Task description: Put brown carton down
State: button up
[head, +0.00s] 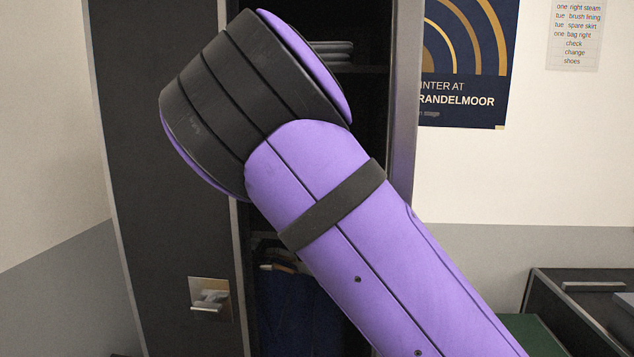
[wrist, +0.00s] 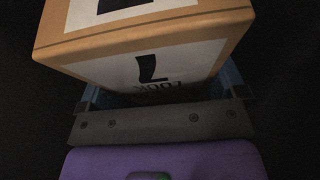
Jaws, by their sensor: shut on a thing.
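The brown carton (wrist: 190,45) fills the top of the wrist view, with white labels bearing black print on two faces. My gripper (wrist: 162,88) is shut on it, with a bluish finger at each side of the carton's near end. What lies under or beyond the carton is too dark to tell. In the head view my purple arm reaches up in front of the open wardrobe (head: 172,180), and neither my gripper nor the carton shows there.
The wardrobe's dark door stands at the left with a metal handle (head: 209,299). Inside are a shelf with stacked grey items (head: 333,48) and dark blue hanging cloth (head: 285,305). A dark cabinet (head: 585,305) and a green surface (head: 535,335) are at lower right.

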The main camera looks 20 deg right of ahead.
jog(key=shift+f, duration=0.4)
jog(key=o, duration=0.8)
jog(key=shift+r, duration=0.45)
jog(key=shift+s+a+r, duration=0.45)
jog(key=shift+a+r, duration=0.1)
jog(key=shift+r, duration=0.2)
jog(key=s+a, duration=0.7)
jog(key=s, duration=0.1)
jog(key=shift+a, duration=0.4)
